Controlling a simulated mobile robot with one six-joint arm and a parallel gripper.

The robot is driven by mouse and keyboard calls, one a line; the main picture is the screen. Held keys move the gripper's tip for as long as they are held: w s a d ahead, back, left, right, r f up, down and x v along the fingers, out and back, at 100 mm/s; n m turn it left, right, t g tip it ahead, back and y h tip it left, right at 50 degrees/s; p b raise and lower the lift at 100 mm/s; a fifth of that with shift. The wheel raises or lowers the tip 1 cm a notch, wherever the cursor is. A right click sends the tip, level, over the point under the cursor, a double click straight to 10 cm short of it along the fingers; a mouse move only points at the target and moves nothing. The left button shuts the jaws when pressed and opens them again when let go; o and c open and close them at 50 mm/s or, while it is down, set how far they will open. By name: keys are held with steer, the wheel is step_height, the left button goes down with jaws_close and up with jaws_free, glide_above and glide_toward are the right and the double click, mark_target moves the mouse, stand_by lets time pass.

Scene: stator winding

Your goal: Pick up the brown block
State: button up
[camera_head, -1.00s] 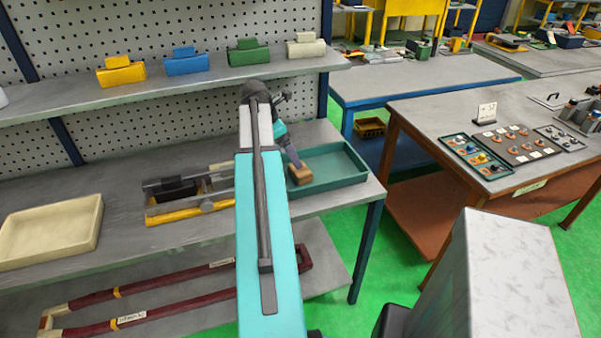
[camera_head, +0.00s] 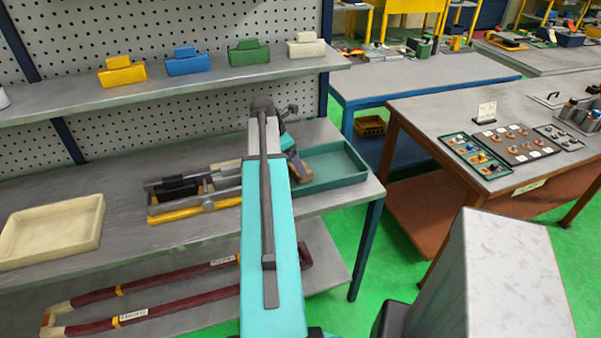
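The brown block (camera_head: 304,176) shows small at the left end of the green tray (camera_head: 345,170) on the workbench. My arm, in white and turquoise, reaches away from me over the bench. My gripper (camera_head: 297,163) is at the block, just right of the arm, and overlaps it in the picture. The fingers are too small and partly covered to show whether they are closed on the block. I cannot tell whether the block touches the tray.
A yellow-fronted holder (camera_head: 180,214) with dark parts lies left of my arm. A cream tray (camera_head: 48,240) stands at the bench's left. Yellow, blue, green and white blocks sit on the shelf above. A wooden table (camera_head: 480,130) with parts stands at right.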

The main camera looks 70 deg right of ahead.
steer(key=shift+f, duration=0.15)
steer(key=shift+p+x, duration=0.8)
steer(key=shift+x, duration=1.65)
steer(key=shift+a, duration=0.15)
steer(key=shift+c, duration=0.2)
steer(key=c, duration=1.2)
steer(key=shift+r+b, duration=1.1)
steer(key=shift+r, duration=3.95)
